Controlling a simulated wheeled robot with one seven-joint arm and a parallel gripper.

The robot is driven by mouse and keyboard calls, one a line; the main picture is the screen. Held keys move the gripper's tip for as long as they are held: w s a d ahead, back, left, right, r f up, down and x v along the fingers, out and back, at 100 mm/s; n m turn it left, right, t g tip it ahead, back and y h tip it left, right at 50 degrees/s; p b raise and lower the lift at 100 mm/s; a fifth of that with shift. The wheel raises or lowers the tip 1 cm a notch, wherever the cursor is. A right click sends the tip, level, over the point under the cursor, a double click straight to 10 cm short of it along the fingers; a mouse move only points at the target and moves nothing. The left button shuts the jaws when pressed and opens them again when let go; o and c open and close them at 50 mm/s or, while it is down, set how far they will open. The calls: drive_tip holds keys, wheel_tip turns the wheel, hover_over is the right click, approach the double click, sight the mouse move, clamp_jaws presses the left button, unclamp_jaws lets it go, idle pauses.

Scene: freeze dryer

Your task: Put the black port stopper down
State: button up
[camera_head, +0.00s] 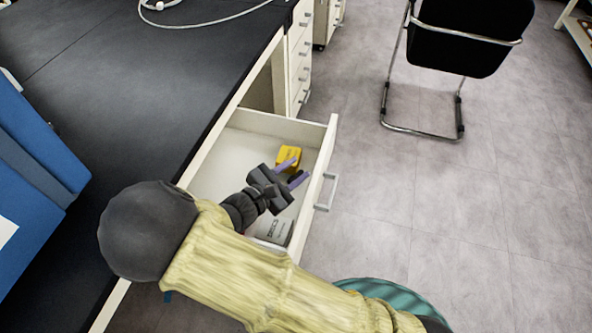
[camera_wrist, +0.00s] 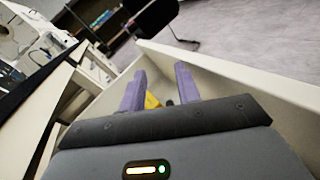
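My gripper (camera_head: 301,168) has two purple fingers and is inside the open white drawer (camera_head: 225,165), pointing down toward its floor. In the wrist view, the fingers (camera_wrist: 161,68) stand apart with a clear gap. A small dark thing (camera_wrist: 170,102), likely the black port stopper, shows low in that gap near the right finger. It also shows as a dark spot between the fingers in the head view (camera_head: 294,177). It looks apart from the left finger; whether it touches the right one I cannot tell. My gripper hides part of it.
A yellow object (camera_head: 287,155) lies in the drawer just beyond the fingers. A pale labelled item (camera_head: 275,231) lies in the drawer's near part. The black bench top (camera_head: 120,90) is at left, with a blue machine (camera_head: 35,170). A black chair (camera_head: 465,40) stands on the floor behind.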

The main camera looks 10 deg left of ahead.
drive_tip(key=p+v, duration=0.2)
drive_tip(key=v, duration=0.9)
drive_tip(key=shift+f, duration=0.1)
